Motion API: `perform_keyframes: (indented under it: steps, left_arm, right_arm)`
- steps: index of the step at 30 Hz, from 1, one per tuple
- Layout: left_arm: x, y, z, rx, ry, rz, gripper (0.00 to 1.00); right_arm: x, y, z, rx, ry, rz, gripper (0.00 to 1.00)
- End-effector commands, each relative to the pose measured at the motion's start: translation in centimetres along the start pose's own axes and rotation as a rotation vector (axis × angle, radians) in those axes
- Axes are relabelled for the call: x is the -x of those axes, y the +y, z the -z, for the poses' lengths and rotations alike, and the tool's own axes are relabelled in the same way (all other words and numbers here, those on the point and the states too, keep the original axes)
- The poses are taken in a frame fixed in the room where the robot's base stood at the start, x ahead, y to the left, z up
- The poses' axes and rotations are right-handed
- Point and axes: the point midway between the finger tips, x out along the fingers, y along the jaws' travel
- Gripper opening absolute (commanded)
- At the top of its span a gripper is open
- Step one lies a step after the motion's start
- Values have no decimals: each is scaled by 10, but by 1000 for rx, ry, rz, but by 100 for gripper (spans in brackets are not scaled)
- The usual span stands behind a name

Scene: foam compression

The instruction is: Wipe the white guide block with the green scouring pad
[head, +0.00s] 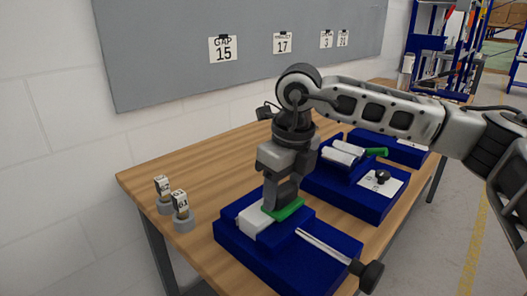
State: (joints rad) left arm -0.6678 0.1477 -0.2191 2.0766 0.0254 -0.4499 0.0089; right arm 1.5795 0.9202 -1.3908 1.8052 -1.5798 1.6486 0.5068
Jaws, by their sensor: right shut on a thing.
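The white guide block (255,223) sits on a blue fixture (285,258) near the front of the wooden table. The green scouring pad (288,210) is at the block's right side, under my right gripper (280,203). My right gripper points down and is shut on the pad. The pad appears to be against the block, but the fingers hide part of where they meet. My left gripper is not in view.
A rod with a black knob (370,274) sticks out of the fixture at the right. A second blue fixture (345,195) with white rollers stands behind. Small numbered tags on grey round stands (183,222) are at the left.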

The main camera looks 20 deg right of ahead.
Motion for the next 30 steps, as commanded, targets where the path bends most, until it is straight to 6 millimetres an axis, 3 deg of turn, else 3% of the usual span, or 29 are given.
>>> perform_keyframes:
  steps: [3,18,30]
  left_arm:
    - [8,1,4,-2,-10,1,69]
    - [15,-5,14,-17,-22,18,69]
    - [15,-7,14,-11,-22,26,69]
  right_arm:
    - [26,1,-4,3,-4,0,33]
    - [69,4,-13,11,-4,-2,33]
    - [80,5,-15,13,-3,-2,33]
